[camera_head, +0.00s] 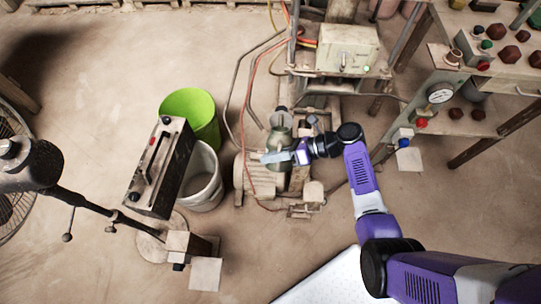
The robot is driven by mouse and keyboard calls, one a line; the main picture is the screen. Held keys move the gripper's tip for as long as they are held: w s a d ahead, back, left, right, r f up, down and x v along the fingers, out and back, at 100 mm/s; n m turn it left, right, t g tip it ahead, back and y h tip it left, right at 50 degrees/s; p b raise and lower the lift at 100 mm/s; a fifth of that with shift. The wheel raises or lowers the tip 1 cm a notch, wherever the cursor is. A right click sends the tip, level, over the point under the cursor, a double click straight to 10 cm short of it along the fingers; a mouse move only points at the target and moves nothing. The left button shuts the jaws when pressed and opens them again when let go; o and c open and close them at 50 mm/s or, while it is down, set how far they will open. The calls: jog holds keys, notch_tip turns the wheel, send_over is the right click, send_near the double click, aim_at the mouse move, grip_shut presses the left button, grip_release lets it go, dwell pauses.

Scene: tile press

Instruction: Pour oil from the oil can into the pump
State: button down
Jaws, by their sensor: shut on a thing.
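My gripper (284,156) is at the end of my purple and black arm, which reaches in from the lower right. Its pale finger lies across a grey-green metal vessel, which looks like the oil can (280,137), and it is shut on it. The can appears roughly upright from this high view; its tilt is hard to judge. The beige pump (257,182) sits on the floor directly beneath and beside the can. The can and gripper hide part of the pump, and its filling opening cannot be made out. No oil stream is visible.
A green bucket (190,104) and a whitish bucket (208,181) stand left of the pump, near a dark box (158,168). Pipes and cables run behind the pump to a grey control box (347,48). A bench with a gauge (440,93) stands at right.

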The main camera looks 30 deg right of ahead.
jog(key=shift+w+d+r+p, duration=0.1)
jog(key=shift+w+r+p, duration=0.1)
jog(key=shift+r+p, duration=0.35)
dwell(0.4)
jog(key=shift+r+p, duration=0.1)
jog(key=shift+p, duration=0.2)
jog(key=shift+w+d+r, duration=0.1)
jog(key=shift+r, duration=0.05)
dwell(0.8)
jog(key=shift+w+d+r+m+p, duration=0.15)
jog(key=shift+r+m+p, duration=0.25)
jog(key=shift+p, duration=0.3)
dwell(0.6)
jog(key=shift+w+d+r+p, duration=0.15)
jog(key=shift+w+r+p, duration=0.1)
jog(key=shift+r+p, duration=0.3)
jog(key=shift+g+y, duration=0.3)
jog(key=shift+w, duration=0.1)
dwell(0.4)
jog(key=shift+w+d+r+m+p, duration=0.2)
jog(key=shift+r+m+p, duration=0.2)
jog(key=shift+p, duration=0.25)
